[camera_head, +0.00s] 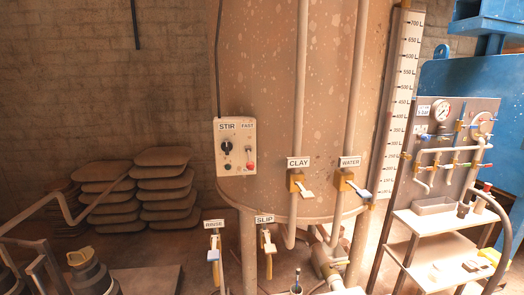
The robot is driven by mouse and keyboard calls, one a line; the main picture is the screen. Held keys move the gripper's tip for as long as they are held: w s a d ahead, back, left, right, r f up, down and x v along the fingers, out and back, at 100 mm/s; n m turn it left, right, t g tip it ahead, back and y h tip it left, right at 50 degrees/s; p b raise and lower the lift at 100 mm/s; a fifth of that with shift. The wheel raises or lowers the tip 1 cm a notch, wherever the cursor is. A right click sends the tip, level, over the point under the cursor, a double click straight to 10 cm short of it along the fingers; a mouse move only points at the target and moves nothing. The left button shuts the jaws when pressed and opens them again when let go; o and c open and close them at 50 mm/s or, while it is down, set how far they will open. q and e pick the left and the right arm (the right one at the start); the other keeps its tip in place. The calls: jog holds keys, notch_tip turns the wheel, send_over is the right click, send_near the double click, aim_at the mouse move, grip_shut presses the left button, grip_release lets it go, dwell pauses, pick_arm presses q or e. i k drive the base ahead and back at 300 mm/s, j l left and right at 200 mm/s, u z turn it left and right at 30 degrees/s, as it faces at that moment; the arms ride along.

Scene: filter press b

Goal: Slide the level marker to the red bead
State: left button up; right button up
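A tall white level scale (400,75) stands along the right side of the big brown tank (275,80), marked from 700 L near the top down to about 150 L. An orange-brown piece (405,4) sits at its very top, cut by the frame edge. A small yellowish piece (371,206) shows at its foot. I cannot tell whether either is the level marker. No red bead can be made out on the scale. Neither of my grippers is in view.
CLAY (296,184) and WATER (345,181) valves stick out from the tank's front. A STIR control box (235,147) hangs at left. A gauge panel (453,150) and metal shelf (437,221) stand close to the right of the scale. Stacked slabs (165,185) lie by the wall.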

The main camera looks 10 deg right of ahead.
aim_at(408, 157)
jog(key=z, duration=1.25)
